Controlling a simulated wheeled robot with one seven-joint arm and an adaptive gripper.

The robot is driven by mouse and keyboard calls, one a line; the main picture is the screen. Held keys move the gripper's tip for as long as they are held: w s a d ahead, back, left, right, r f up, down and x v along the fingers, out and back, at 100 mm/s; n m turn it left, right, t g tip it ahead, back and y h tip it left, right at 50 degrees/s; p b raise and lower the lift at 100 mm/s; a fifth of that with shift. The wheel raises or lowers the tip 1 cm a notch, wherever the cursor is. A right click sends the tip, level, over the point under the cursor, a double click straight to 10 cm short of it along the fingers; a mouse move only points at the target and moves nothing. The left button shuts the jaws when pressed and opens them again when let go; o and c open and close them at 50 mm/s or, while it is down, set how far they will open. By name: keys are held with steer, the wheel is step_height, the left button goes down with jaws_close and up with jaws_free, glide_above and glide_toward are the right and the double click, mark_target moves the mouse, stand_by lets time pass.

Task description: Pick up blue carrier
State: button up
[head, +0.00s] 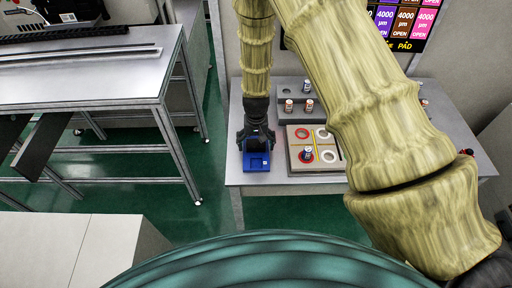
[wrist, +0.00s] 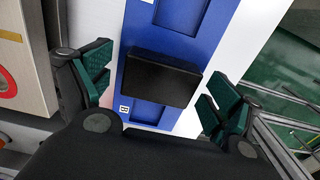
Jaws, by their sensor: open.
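The blue carrier (head: 257,161) sits on the grey table near its front left corner. In the wrist view the blue carrier (wrist: 205,45) fills the middle, with recessed pockets and a small white tag. A black block-like part (wrist: 162,78) stands up from its middle. My gripper (head: 257,138) is directly above the carrier and hides part of it. In the wrist view my gripper (wrist: 160,92) is open, with one green-padded finger on each side of the black part. Gaps show on both sides, so the fingers look apart from it.
A beige board (head: 298,166) with coloured rings lies just right of the carrier, with a small dark can (head: 307,154) on it. A grey rack (head: 284,100) with several small cans stands behind. My arm hides the table's right side. Another workbench (head: 95,85) is at left.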

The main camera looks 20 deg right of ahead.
steer(key=shift+w+f, duration=0.15)
steer(key=shift+c, duration=0.6)
steer(key=c, duration=1.4)
steer(key=shift+o, duration=0.2)
